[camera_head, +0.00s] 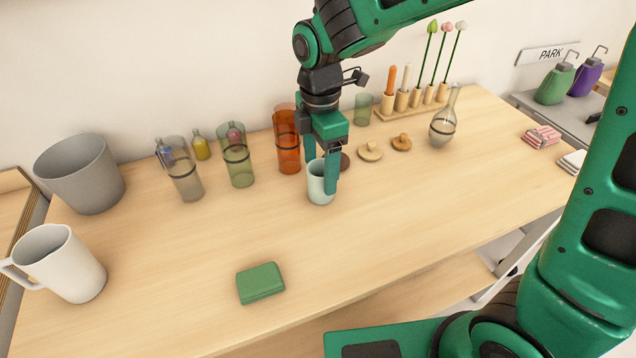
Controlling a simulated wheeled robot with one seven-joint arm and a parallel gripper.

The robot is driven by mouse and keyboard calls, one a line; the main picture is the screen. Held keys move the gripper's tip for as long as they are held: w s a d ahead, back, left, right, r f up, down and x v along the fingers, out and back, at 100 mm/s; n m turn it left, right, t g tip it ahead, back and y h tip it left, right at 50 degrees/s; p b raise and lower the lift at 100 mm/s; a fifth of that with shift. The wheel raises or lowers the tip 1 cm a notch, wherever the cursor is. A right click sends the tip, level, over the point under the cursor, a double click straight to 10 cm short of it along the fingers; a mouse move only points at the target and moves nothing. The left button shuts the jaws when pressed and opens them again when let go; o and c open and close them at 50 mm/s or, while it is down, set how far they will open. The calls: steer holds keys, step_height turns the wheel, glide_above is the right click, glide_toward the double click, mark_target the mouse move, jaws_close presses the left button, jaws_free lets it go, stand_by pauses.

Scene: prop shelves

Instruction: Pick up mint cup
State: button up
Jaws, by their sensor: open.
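The mint cup (317,186) is a small pale green cup standing upright on the wooden table, near the middle of the view. My gripper (320,175) points down at it from above, with its green fingers open. One finger is at the cup's left rear side and the other passes in front of its right side. I cannot tell whether either finger touches the cup. The right finger hides part of the cup.
An orange glass (287,140) stands close behind left of the cup, with a green glass (237,162) and grey glass (183,175) farther left. Wooden knobbed discs (370,153) lie to the right. A green box (260,283) lies in front. The table between is clear.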

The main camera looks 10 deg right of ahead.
steer(key=shift+s+d+f, duration=0.1)
steer(key=shift+d+f, duration=0.05)
steer(key=shift+f, duration=1.15)
steer(key=shift+d+f, duration=0.1)
steer(key=shift+f, duration=1.2)
steer(key=c, duration=1.3)
